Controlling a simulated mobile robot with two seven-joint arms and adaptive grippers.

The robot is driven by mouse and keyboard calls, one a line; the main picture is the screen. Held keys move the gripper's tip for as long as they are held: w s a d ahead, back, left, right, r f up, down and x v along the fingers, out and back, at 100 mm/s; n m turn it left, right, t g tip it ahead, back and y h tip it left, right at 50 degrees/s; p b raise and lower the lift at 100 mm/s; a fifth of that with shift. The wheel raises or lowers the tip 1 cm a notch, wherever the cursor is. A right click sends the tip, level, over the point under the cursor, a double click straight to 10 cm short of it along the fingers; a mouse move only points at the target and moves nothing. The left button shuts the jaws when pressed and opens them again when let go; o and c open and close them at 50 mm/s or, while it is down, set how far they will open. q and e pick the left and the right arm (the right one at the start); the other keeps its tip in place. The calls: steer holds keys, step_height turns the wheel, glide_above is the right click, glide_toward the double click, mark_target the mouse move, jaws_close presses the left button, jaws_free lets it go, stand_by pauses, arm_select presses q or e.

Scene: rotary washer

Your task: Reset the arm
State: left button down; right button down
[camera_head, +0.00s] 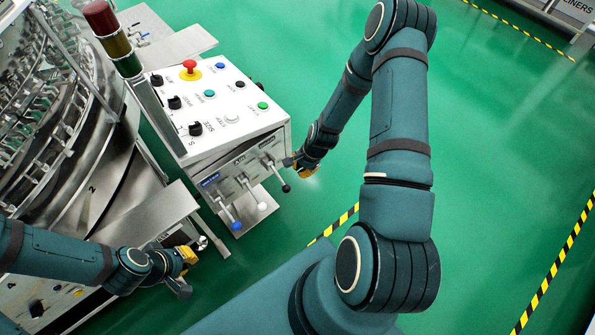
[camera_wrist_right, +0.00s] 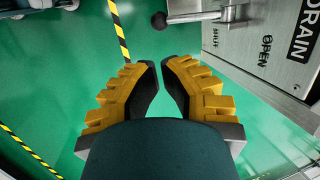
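My right gripper (camera_head: 305,172) hangs beside the front of the white control box, close to a lever with a black knob (camera_head: 286,188). In the right wrist view its two yellow-and-black fingers (camera_wrist_right: 160,64) have a narrow gap between their tips, with only green floor showing there. The black-knobbed lever (camera_wrist_right: 158,20) lies beyond the fingertips in that view, apart from them. My left gripper (camera_head: 186,266) is at lower left, near a metal ledge of the machine. Its finger opening is too small and angled to tell.
The control box (camera_head: 225,110) carries knobs, buttons and a red emergency stop (camera_head: 190,66). Levers with blue (camera_head: 237,225) and white (camera_head: 262,206) knobs stick out below. The rotary washer (camera_head: 60,130) fills the left. Green floor (camera_head: 490,150) is clear at right.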

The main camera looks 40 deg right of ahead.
steer(key=shift+r, duration=0.25)
steer(key=s+a+r+n, duration=0.2)
steer(key=s+a+n, duration=0.1)
steer(key=a+n, duration=0.2)
steer(key=s+a+r+n+y, duration=0.1)
steer(key=s+a+r+n, duration=0.2)
steer(key=a, duration=0.6)
steer(key=s+a+r+n, duration=0.2)
steer(key=s+a+n, duration=0.1)
steer(key=a+n, duration=0.4)
steer(key=shift+a+r+g+y, duration=0.15)
steer(key=shift+a+g+y, duration=0.15)
steer(key=shift+g, duration=0.1)
